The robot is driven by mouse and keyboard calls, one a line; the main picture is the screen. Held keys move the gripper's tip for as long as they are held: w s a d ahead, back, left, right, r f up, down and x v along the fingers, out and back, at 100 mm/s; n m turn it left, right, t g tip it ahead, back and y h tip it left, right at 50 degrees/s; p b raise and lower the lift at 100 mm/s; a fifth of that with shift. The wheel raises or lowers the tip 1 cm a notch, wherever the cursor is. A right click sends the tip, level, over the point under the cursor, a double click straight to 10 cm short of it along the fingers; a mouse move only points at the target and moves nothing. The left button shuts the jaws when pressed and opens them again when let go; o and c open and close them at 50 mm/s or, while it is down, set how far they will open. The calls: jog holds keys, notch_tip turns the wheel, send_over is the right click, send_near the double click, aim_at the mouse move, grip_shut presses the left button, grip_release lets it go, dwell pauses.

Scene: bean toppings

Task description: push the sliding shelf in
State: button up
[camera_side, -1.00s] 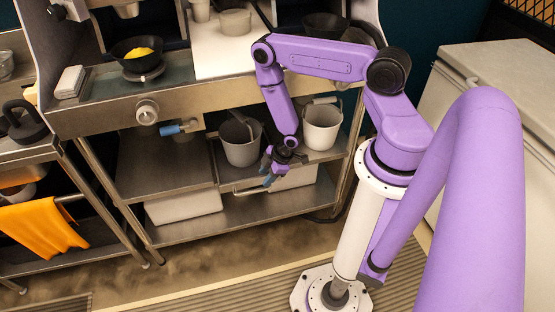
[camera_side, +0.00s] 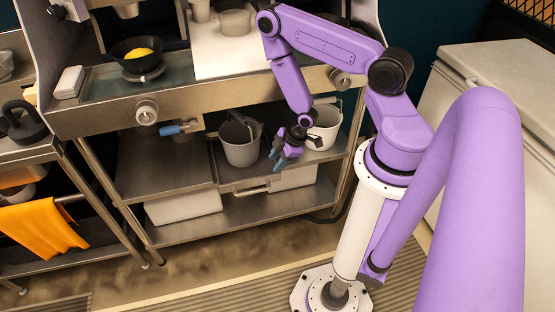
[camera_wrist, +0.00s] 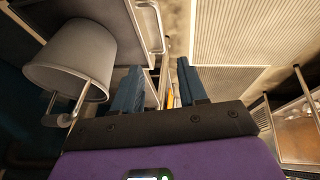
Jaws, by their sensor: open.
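The sliding shelf (camera_side: 229,177) is a metal tray under the counter, right of a fixed shelf. Its bar handle (camera_side: 254,190) is on its front edge. In the wrist view the handle (camera_wrist: 155,28) shows at the top, beyond the fingers. My gripper (camera_side: 276,161) is open and empty, near the shelf's front, right of the handle and slightly above it. Its two blue fingers (camera_wrist: 159,68) are apart in the wrist view. I cannot tell whether it touches the shelf. My arm and gripper hide part of the shelf's right side.
A grey bucket (camera_side: 241,153) stands on the sliding shelf, left of my gripper. A paler bucket (camera_side: 325,130) is behind and right of it. White boxes (camera_side: 184,207) lie on the bottom shelf. The floor (camera_side: 215,245) in front is clear.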

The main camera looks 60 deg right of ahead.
jog(key=shift+a, duration=0.1)
jog(key=g+h, duration=0.6)
send_near(254, 191)
jog(key=shift+m, duration=0.5)
jog(key=x, duration=0.8)
jog(key=shift+w, duration=0.1)
grip_shut()
